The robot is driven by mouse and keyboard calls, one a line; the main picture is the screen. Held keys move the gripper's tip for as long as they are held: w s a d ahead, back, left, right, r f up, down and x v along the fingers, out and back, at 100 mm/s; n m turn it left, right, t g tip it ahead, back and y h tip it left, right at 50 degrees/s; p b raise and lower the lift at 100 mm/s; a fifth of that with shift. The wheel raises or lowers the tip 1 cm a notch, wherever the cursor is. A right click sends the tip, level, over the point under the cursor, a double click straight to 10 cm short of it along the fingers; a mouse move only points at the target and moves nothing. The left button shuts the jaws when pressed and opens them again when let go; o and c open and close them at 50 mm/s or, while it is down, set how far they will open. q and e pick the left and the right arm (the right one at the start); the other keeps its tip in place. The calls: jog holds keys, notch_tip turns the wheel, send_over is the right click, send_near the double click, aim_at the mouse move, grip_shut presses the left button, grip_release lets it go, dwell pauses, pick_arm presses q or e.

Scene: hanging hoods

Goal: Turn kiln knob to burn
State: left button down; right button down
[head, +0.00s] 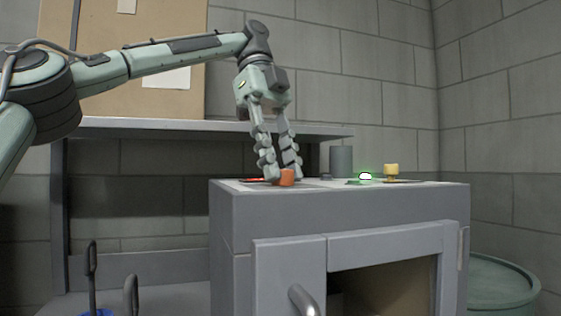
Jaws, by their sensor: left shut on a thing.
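The kiln (340,215) is a grey box with a flat light top and a front door with a window. An orange knob (287,177) stands on the left part of its top. My left gripper (279,176) points down from above with its fingers closed on the orange knob. The knob's marking and the burn label cannot be read from here. A red light or mark (254,180) shows just left of the fingers. My right gripper is not in view.
A grey cylinder (341,160) stands behind the kiln top. A shelf (180,127) with a large brown board or box (150,50) is at the back left. A green drum (505,285) stands at the right. A metal handle (302,300) sticks out from the kiln front.

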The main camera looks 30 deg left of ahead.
pick_arm(q)
jog(key=c, duration=1.2)
grip_release()
